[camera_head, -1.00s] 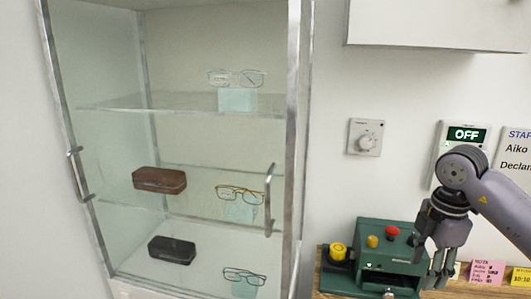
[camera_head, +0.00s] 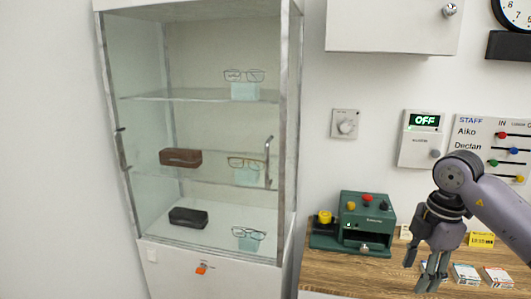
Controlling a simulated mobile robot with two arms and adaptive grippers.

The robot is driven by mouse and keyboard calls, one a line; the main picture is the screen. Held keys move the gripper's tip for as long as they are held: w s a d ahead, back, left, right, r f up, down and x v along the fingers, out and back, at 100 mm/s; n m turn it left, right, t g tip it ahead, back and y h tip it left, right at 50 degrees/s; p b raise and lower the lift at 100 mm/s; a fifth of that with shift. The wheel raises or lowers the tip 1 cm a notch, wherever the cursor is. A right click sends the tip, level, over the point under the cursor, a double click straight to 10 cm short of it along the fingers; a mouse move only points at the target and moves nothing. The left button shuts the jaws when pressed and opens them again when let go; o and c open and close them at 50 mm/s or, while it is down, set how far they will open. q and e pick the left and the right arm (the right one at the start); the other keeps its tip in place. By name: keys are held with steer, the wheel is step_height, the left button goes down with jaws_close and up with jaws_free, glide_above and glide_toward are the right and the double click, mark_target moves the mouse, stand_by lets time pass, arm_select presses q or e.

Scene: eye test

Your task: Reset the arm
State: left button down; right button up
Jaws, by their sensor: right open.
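My right gripper (camera_head: 432,271) hangs at the lower right, fingers pointing down, in front of the wooden counter. It is open, and I see nothing between its fingers. My right arm (camera_head: 490,198) comes in from the right edge. My left gripper is not in view.
A glass cabinet (camera_head: 290,130) on the left holds several glasses and cases. A green device (camera_head: 368,205) with coloured knobs stands on the wooden counter (camera_head: 335,270). Small boxes (camera_head: 466,274) lie right of my gripper. An OFF panel (camera_head: 421,140) and a staff board (camera_head: 495,125) hang behind.

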steer(key=w+a+f+n+t+y, duration=0.1)
steer(key=w+a+f+y, duration=0.2)
steer(key=a+f+y, duration=0.55)
steer(key=w+a+f+n+t+y, duration=0.1)
steer(key=w+a+f+y, duration=0.4)
steer(key=a, duration=0.6)
steer(key=d+f+m+t+h, duration=0.25)
steer(key=f+m+t, duration=0.3)
steer(key=f, duration=0.55)
steer(key=d+f+m+t+h, duration=0.2)
steer(key=d+f+m+t, duration=0.3)
steer(key=f, duration=0.6)
steer(key=s+d+f+m+g+h, duration=0.2)
steer(key=s+d+f+m+h, duration=0.15)
steer(key=s+f, duration=0.75)
steer(key=s+d+f+m+g+h, duration=0.2)
steer(key=s+f+m+h, duration=0.15)
steer(key=s+f, duration=0.75)
steer(key=s+f+g+h, duration=0.1)
steer(key=s+f, duration=0.3)
steer(key=s, duration=0.5)
steer(key=s+f+g, duration=0.4)
steer(key=s, duration=0.6)
steer(key=s+a+f+m+g+h, duration=0.1)
steer(key=s+f+g, duration=0.2)
steer(key=s, duration=0.7)
steer(key=shift+f+h, duration=0.3)
steer(key=shift+f, duration=0.45)
